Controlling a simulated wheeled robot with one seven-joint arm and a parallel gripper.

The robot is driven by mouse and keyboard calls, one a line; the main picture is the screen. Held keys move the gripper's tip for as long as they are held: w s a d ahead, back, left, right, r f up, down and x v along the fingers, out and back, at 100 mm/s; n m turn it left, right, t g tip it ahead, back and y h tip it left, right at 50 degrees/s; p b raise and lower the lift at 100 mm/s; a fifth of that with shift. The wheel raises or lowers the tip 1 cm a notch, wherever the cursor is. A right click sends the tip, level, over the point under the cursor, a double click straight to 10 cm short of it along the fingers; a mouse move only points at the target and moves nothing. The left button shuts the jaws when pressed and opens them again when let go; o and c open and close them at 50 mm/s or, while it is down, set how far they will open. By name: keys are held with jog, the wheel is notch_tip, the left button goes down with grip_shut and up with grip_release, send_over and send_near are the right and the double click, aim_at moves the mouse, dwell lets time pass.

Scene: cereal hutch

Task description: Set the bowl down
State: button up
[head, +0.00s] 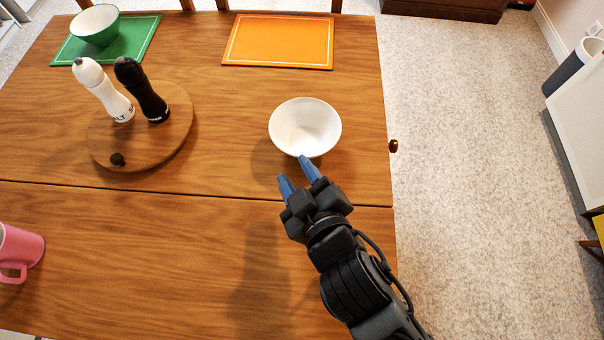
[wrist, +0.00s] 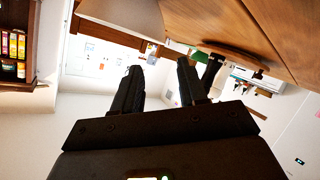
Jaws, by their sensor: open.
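The white bowl (head: 305,128) sits upright on the wooden table, right of centre in the head view, and looks empty. It also shows upside down at the top of the wrist view (wrist: 122,14), partly cut off by the frame edge. My gripper (head: 293,168) is just on the near side of the bowl, with its blue fingertips pointing towards it. One fingertip overlaps the near rim in the head view. In the wrist view the two dark fingers (wrist: 158,68) are apart with nothing between them, and the bowl is clear of them.
An orange placemat (head: 278,41) lies behind the bowl. A green placemat (head: 143,38) holds a green bowl (head: 95,24). A round board (head: 178,118) carries a white shaker (head: 104,92) and a black shaker (head: 143,92). A pink mug (head: 18,248) stands at left. The near table is mostly clear.

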jog(key=shift+m+h, duration=0.3)
jog(key=shift+m, duration=0.5)
jog(key=s+d, duration=0.1)
jog(key=d, duration=0.1)
jog(key=s+d, duration=0.2)
jog(key=s+d+f, duration=0.1)
jog(key=d, duration=0.2)
jog(key=shift+s, duration=0.3)
jog(key=s+d+r+m+t+h, duration=0.1)
jog(key=s+d+r+m+h, duration=0.1)
jog(key=s+d+r+m, duration=0.2)
jog(key=s+d+r+m+t+h, duration=0.1)
jog(key=s+d+r+m+h, duration=0.2)
jog(key=s+d, duration=0.9)
jog(key=s+r+m, duration=0.2)
jog(key=s+r, duration=0.2)
jog(key=shift+s+r, duration=0.35)
jog(key=shift+s, duration=0.05)
